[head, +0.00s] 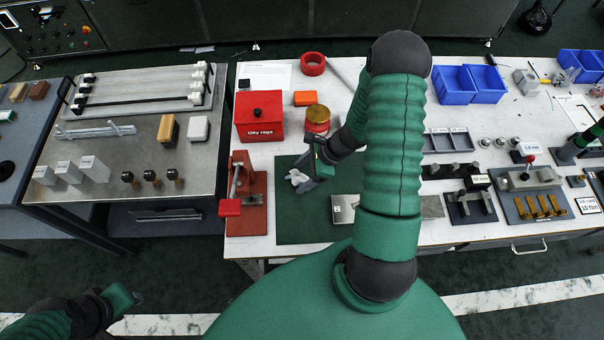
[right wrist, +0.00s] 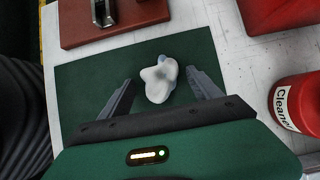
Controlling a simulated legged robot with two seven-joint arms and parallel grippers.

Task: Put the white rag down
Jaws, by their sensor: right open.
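The white rag (head: 297,178) lies crumpled on the dark green mat (head: 290,228) on the white table. In the right wrist view the rag (right wrist: 159,80) sits between and just beyond the fingertips, apart from both. My right gripper (head: 306,180) is open over the mat beside the rag; its two spread fingers (right wrist: 158,90) show clearly in the right wrist view. My left gripper (head: 125,297) is low at the bottom left of the head view, away from the table; its fingers are not clear.
A red Oily rags box (head: 259,120) and a red cleaner can (head: 317,121) stand behind the mat. A red toggle press (head: 245,195) stands at the mat's left. A small metal block (head: 343,208) lies at its right. The mat's front is clear.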

